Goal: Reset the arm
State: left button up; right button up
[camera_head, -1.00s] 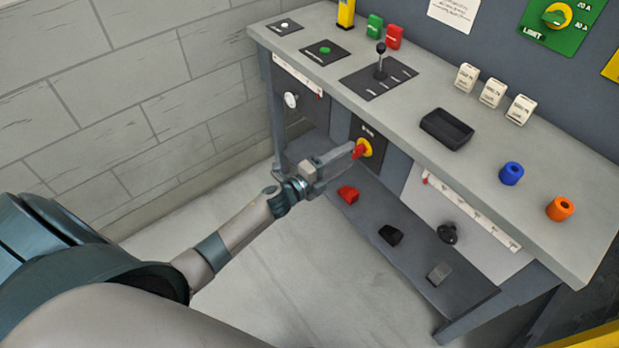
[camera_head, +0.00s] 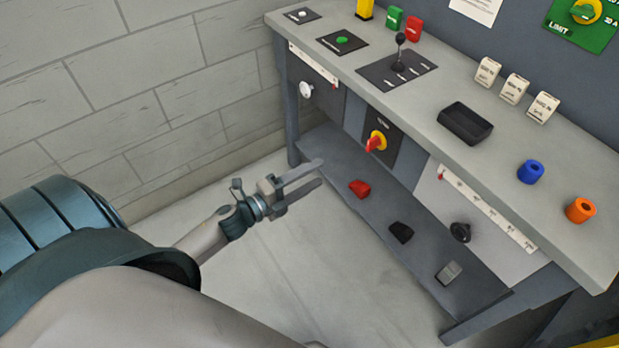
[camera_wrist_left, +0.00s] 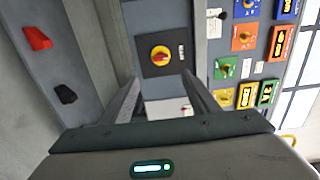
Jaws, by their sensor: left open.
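My left gripper (camera_head: 312,178) is open and empty in the head view. It is in free air to the left of the bench front, apart from the red and yellow rotary switch (camera_head: 376,142). In the left wrist view the gripper fingers (camera_wrist_left: 163,92) stand apart, with the rotary switch (camera_wrist_left: 160,55) beyond them on its dark plate. My left arm comes in from the lower left of the head view. My right gripper is in neither view.
The bench (camera_head: 560,220) carries a lever (camera_head: 399,55), a black tray (camera_head: 465,123), a blue cylinder (camera_head: 531,172) and an orange cylinder (camera_head: 581,210). A red block (camera_head: 359,188) and a black block (camera_head: 401,232) lie on the lower shelf. The floor left of the bench is clear.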

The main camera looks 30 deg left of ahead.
pick_arm(q)
jog(key=shift+s+a, duration=0.1)
jog(key=shift+s, duration=0.2)
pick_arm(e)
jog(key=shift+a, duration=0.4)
pick_arm(q)
notch_tip(320, 180, down, 14)
jog(key=s+a+n+g+y, duration=0.1)
jog(key=s+n+g+y, duration=0.2)
jog(key=n, duration=0.5)
jog(key=s+d+f+n+g+y+p, duration=0.1)
jog(key=s+d+f+n+g, duration=0.3)
jog(key=s+f, duration=0.7)
jog(key=s+d+f+n+g+y+p, duration=0.1)
jog(key=s+d+f+n+g, duration=0.3)
jog(key=s+d+f+n, duration=0.4)
notch_tip(320, 180, down, 6)
jog(key=s, duration=0.3)
jog(key=shift+y, duration=0.3)
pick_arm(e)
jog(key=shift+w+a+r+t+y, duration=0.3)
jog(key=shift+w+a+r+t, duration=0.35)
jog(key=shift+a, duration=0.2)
